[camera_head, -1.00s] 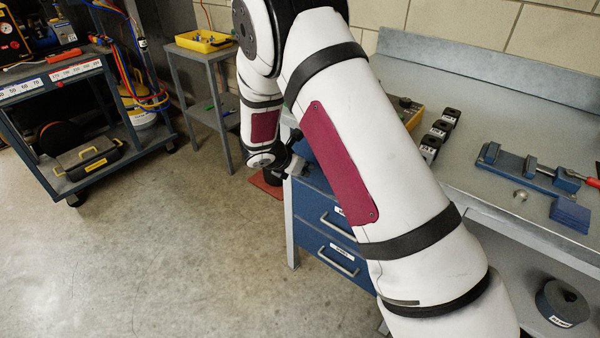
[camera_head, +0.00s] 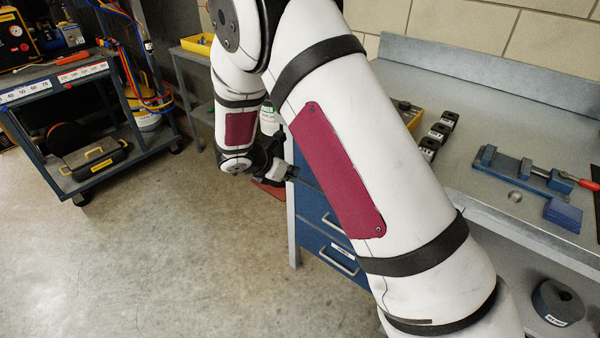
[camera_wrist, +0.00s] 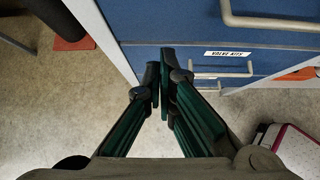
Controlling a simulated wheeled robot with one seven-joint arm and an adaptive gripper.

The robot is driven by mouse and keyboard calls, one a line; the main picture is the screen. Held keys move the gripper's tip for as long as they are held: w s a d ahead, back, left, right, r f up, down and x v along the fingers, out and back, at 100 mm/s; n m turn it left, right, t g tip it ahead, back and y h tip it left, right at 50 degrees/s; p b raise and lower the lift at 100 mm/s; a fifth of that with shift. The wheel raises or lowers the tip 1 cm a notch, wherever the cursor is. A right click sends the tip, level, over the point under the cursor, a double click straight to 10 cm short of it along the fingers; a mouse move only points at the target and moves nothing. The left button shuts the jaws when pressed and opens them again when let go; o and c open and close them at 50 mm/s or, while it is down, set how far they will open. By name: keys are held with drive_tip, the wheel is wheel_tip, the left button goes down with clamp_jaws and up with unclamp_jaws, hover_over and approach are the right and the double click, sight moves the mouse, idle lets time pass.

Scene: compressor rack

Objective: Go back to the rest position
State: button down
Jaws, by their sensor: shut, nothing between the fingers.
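My gripper (camera_wrist: 160,82) is shut and empty in the wrist view, its two fingertips together in front of the blue drawer unit (camera_wrist: 180,20). A drawer labelled "VALVE KITS" and its pale handle lie just beyond and to the right of the fingertips. Whether the fingertips touch the drawer unit cannot be told. In the head view my gripper (camera_head: 291,173) is small and partly dark, beside the left edge of the blue drawers (camera_head: 318,205) under the bench. My upper arm hides part of the bench and drawers.
The steel bench (camera_head: 500,120) carries a blue clamp fixture (camera_head: 525,172) and several small black blocks. A blue-grey cart (camera_head: 75,75) stands at the left, a side table (camera_head: 190,65) with a yellow tray at the back. Open floor (camera_head: 190,250) lies at the lower left.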

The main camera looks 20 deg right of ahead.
drive_tip(key=s+d+r+m+g, duration=0.1)
drive_tip(key=s+d+r+m, duration=0.1)
drive_tip(key=s+r+m, duration=0.35)
drive_tip(key=s+d+r+m+g+y, duration=0.1)
drive_tip(key=s+d+r+m, duration=0.2)
drive_tip(key=s+r, duration=0.45)
drive_tip(key=s+d+r+m+g, duration=0.1)
drive_tip(key=s+d+r+m, duration=0.1)
drive_tip(key=s+r+m, duration=0.35)
drive_tip(key=s+a+r+m+y, duration=0.25)
drive_tip(key=s+m, duration=0.25)
drive_tip(key=s, duration=0.8)
drive_tip(key=s+a+r+m+y, duration=0.2)
drive_tip(key=s+r+m+y, duration=0.3)
drive_tip(key=s, duration=0.7)
wheel_tip(320, 180, up, 14)
drive_tip(key=t+h+p, duration=0.1)
drive_tip(key=t+p, duration=0.1)
drive_tip(key=p, duration=1.3)
drive_tip(key=shift+s+d+f+m, duration=0.15)
drive_tip(key=shift+f+m, duration=0.05)
drive_tip(key=shift+m, duration=0.2)
drive_tip(key=shift+d, duration=0.15)
